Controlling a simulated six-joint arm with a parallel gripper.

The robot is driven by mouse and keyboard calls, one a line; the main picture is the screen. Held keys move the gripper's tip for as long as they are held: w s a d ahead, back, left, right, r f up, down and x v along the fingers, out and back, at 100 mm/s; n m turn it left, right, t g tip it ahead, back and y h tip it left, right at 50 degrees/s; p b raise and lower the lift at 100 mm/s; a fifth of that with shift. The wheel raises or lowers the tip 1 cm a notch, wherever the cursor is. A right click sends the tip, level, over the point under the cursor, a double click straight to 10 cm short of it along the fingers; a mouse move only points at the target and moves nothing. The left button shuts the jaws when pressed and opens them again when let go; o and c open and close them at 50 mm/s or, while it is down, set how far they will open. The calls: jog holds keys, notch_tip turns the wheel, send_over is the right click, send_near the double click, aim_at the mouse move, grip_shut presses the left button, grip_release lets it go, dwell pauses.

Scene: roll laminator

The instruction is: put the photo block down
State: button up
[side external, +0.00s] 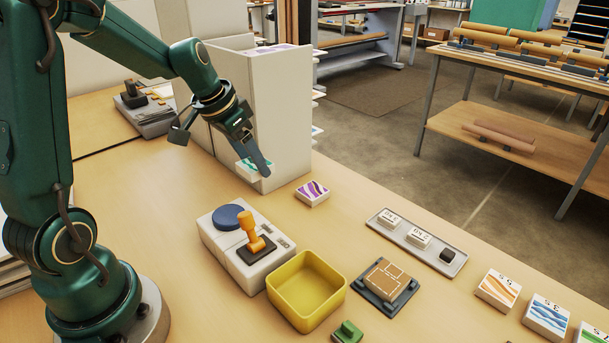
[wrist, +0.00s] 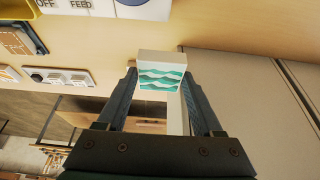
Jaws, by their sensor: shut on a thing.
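The photo block, white with teal waves (wrist: 161,78), sits between the two dark fingers of my gripper (wrist: 158,92) in the wrist view. The gripper is shut on it. In the side view the block (side external: 246,168) shows partly behind the finger of my gripper (side external: 259,162), close to the tall white housing (side external: 280,110). Whether the block touches the housing or a surface below it, I cannot tell.
A purple-waved block (side external: 312,193) lies on the table right of my gripper. A white control box (side external: 245,245) with an orange lever, a yellow bin (side external: 306,288) and a grey tray (side external: 415,242) stand nearer the front. Bare tabletop lies left of the control box.

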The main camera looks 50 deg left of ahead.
send_over(306, 217)
jog(key=s, duration=0.2)
jog(key=f, duration=0.5)
jog(key=shift+w+a+f, duration=0.2)
jog(key=shift+a, duration=0.05)
jog(key=shift+f, duration=2.05)
jog(key=shift+w+d+f, duration=0.1)
jog(key=shift+d+f, duration=0.05)
jog(key=o, duration=1.2)
